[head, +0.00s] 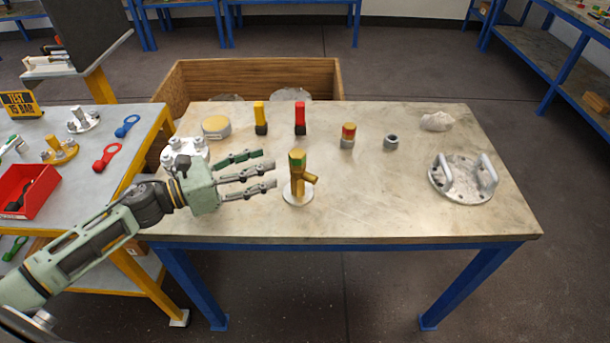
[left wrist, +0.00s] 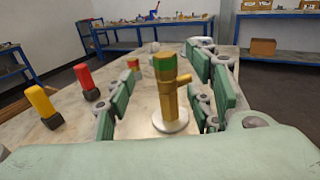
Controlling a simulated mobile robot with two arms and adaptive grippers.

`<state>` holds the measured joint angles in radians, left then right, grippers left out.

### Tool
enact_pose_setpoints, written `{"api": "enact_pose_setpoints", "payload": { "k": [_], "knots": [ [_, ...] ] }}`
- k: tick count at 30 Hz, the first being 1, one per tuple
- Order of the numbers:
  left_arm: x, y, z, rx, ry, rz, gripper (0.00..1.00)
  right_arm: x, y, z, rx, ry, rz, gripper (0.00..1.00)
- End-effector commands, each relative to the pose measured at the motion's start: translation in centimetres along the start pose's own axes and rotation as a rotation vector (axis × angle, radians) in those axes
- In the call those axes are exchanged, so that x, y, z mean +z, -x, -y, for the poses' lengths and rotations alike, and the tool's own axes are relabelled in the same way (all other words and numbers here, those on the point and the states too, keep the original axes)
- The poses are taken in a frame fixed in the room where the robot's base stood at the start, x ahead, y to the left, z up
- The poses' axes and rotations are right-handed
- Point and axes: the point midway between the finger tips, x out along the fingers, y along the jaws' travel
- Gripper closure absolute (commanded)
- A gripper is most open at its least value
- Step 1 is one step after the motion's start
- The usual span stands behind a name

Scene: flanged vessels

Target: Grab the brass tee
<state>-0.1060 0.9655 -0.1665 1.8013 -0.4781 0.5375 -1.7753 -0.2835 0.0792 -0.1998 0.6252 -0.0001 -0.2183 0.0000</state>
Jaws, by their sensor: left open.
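The brass tee (head: 298,172) stands upright near the middle of the table, on a round white base (head: 297,193). It has a side branch pointing right and a green band near its top. My left gripper (head: 268,172) is open just to the left of the tee, its fingers pointing at it. In the left wrist view the tee (left wrist: 166,92) stands ahead between the open fingers (left wrist: 160,95), nearer the right ones; I cannot tell if any finger touches it. My right gripper is not in view.
Behind the tee stand a yellow-topped piece (head: 260,117), a red-topped piece (head: 300,118), a red-and-yellow cylinder (head: 348,136) and a grey ring (head: 391,142). A flanged lid with handles (head: 462,180) lies at right. A white flanged part (head: 184,150) is behind my left wrist. The table's front centre is clear.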

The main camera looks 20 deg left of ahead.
Motion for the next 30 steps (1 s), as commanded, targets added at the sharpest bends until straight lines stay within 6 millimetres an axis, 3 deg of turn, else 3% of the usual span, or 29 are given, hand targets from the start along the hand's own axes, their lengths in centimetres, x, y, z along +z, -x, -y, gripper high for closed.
{"api": "enact_pose_setpoints", "payload": {
  "k": [5,12,17,24,30],
  "knots": [
    [-3.0,0.0,0.1,-0.002,0.001,0.000,0.50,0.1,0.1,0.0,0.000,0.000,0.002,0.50],
    [-8.0,-0.1,0.1,0.000,0.003,0.001,0.50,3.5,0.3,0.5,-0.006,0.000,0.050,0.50],
    [-7.6,-2.1,0.1,-0.004,-0.002,0.002,0.50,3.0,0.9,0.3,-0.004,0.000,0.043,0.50],
    [-7.5,-3.8,0.0,-0.002,-0.002,0.003,0.50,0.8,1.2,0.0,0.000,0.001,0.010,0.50],
    [-7.5,-6.6,0.0,-0.001,0.000,0.002,0.50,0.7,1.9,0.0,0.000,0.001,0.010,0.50]
  ]
}}
